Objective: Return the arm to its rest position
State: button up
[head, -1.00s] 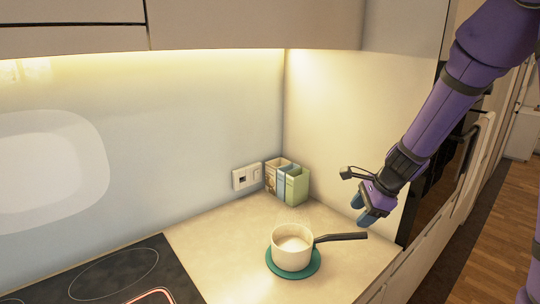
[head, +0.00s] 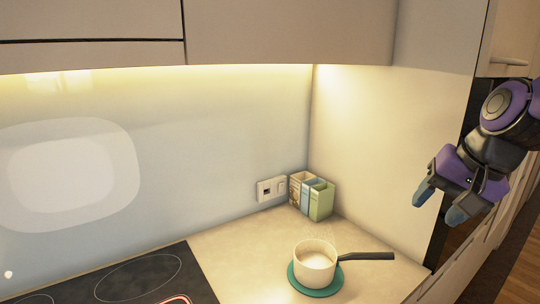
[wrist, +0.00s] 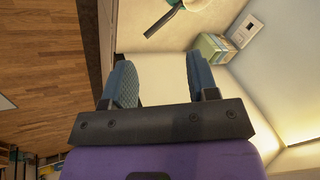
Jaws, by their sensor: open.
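My gripper (head: 439,203) is at the right of the head view, in front of the tall cabinet side and oven column. Its blue fingers are apart with nothing between them. The gripper (wrist: 160,85) also shows in the wrist view, with a gap between its fingers. My arm is purple and black and partly cut off by the right edge of the head view. The gripper is above and to the right of the counter, clear of the pot (head: 315,262).
The cream pot with a dark handle stands on a green round mat (head: 318,289) on the counter (head: 240,252). Several small boxes (head: 312,195) stand in the corner by a socket (head: 270,188). A black cooktop (head: 120,282) is at the lower left. Upper cabinets (head: 290,30) hang above.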

jog(key=s+d+r+n+t+h, duration=0.1)
jog(key=s+n, duration=0.4)
jog(key=s, duration=0.5)
jog(key=shift+d+r+n+h, duration=0.4)
jog(key=shift+d+r+h, duration=0.35)
jog(key=shift+r, duration=0.65)
jog(key=shift+a, duration=0.1)
